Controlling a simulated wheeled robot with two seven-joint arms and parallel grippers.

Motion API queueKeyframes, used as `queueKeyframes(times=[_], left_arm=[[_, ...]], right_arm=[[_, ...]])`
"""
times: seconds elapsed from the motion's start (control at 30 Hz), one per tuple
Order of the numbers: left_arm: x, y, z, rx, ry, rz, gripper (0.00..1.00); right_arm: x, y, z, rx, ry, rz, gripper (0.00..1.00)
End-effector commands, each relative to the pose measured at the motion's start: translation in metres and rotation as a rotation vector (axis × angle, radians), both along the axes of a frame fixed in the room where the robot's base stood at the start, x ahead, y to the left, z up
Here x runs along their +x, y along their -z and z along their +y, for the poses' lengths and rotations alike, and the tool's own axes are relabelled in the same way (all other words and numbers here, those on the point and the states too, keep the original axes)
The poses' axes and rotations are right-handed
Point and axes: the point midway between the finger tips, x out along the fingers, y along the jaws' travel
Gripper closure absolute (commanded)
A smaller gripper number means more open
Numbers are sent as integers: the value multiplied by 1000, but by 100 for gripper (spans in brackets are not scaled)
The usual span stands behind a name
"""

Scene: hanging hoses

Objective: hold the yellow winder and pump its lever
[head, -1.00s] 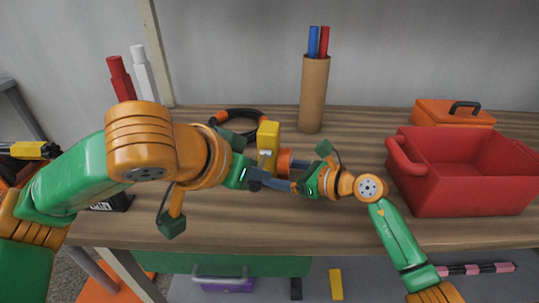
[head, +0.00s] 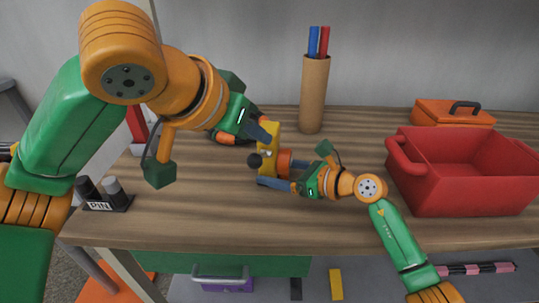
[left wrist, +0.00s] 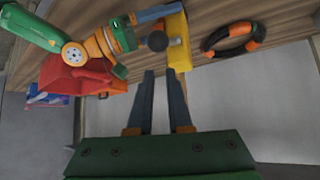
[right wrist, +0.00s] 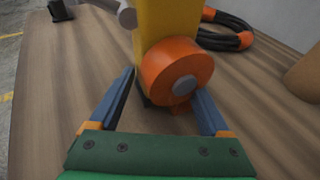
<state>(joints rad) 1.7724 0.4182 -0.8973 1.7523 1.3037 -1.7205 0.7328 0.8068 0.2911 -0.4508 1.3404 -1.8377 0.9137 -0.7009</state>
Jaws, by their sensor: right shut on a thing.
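The yellow winder (head: 269,140) stands upright mid-table, with an orange drum (right wrist: 178,72) on its side. Its lever ends in a dark ball knob (head: 254,160), which also shows in the left wrist view (left wrist: 157,41). My left gripper (head: 262,132) is raised near the winder's top, above the knob. Its fingers are apart and empty in the left wrist view (left wrist: 160,74). The knob lies just beyond them, apart from the fingertips.
A black and orange hose coil (left wrist: 232,38) lies behind the winder. A cardboard tube (head: 313,95) with pens stands behind right. A red bin (head: 470,190) and orange box (head: 440,112) are at right. A block marked PIN (head: 103,203) sits front left. The table's front middle is clear.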

Motion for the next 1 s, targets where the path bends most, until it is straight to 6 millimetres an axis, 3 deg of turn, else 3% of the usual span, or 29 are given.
queueKeyframes(times=[0.2,0.7,1.0], left_arm=[[0,2,0,0,0,0,82],[-9,36,2,2,-1,1,82],[-11,41,1,0,-1,1,82]], right_arm=[[0,0,0,0,0,0,50],[0,0,0,0,0,0,50],[0,0,0,0,0,0,50]])
